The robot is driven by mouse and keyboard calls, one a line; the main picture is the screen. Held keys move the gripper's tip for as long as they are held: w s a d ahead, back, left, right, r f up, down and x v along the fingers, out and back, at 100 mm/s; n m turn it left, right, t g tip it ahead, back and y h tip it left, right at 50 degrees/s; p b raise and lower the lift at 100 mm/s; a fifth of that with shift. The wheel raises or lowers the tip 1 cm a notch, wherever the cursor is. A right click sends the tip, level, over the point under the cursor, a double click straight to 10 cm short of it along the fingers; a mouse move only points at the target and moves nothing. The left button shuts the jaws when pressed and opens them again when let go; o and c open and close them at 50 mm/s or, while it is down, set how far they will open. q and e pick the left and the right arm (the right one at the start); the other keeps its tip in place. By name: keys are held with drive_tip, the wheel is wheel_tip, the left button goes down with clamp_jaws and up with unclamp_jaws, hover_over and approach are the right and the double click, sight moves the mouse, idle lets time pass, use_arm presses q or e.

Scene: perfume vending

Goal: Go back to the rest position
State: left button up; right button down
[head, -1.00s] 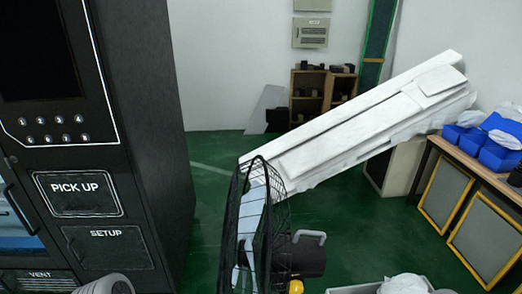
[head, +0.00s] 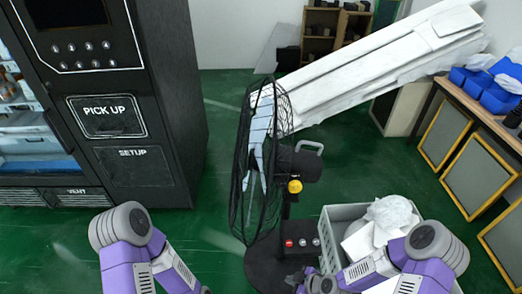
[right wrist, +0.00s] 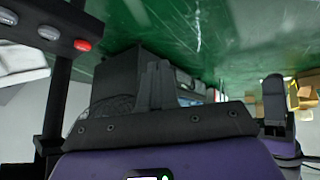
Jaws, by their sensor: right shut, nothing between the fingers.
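The black vending machine (head: 125,110) stands at the left in the head view, with PICK UP and SETUP panels on its front. My right gripper (head: 300,274) shows small at the bottom of the head view, low beside the fan's button box. In the right wrist view its fingers (right wrist: 155,85) are together, with nothing between them. My left arm (head: 135,240) comes in at the lower left of the head view, bent downward. Its gripper is below the frame edge.
A black caged fan (head: 262,160) stands close in front; its button box (head: 302,243) is near my right gripper. A grey crate (head: 335,215) with white items is at the right. A long white panel (head: 370,65) leans behind. Green floor is open between machine and fan.

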drive_tip(key=s+a+r+m+g+h+p, duration=0.1)
drive_tip(key=s+r+m+g+p, duration=0.1)
drive_tip(key=s+m, duration=0.9)
drive_tip(key=shift+s+m+g+h+p, duration=0.3)
drive_tip(key=shift+m+g+p, duration=0.7)
drive_tip(key=shift+m, duration=1.4)
drive_tip(key=shift+w, duration=0.1)
